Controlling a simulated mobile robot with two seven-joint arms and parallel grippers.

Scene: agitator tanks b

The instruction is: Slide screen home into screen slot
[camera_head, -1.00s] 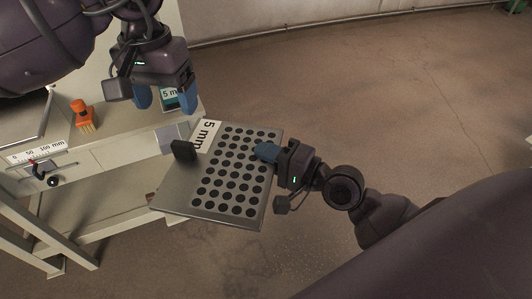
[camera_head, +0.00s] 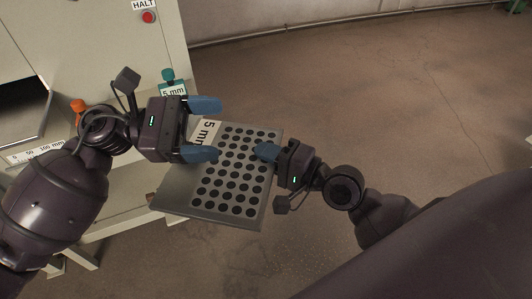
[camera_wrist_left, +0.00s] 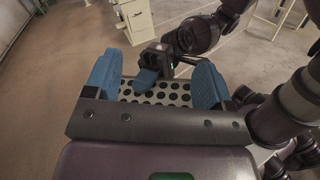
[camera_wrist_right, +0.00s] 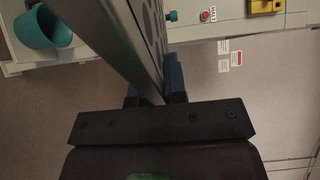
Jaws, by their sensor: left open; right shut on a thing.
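The screen (camera_head: 235,185) is a grey metal plate with rows of round black holes and a "5 mm" label. It is held out over the floor, in front of the cabinet. My right gripper (camera_head: 264,151) is shut on its right edge; the right wrist view shows the plate (camera_wrist_right: 112,45) nearly edge-on between the fingers. My left gripper (camera_head: 217,128) is open at the labelled end, its fingers overlapping the screen in the head view. The left wrist view shows the holes (camera_wrist_left: 165,92) between its fingers. The screen's black handle is hidden. I cannot tell which opening is the screen slot.
The pale cabinet (camera_head: 110,45) has a dark opening (camera_head: 15,108) at left and a red HALT button (camera_head: 148,17). An orange item (camera_head: 78,105), a teal-topped "5 mm" item (camera_head: 168,76) and a millimetre scale (camera_head: 35,153) are nearby. The floor at right is clear.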

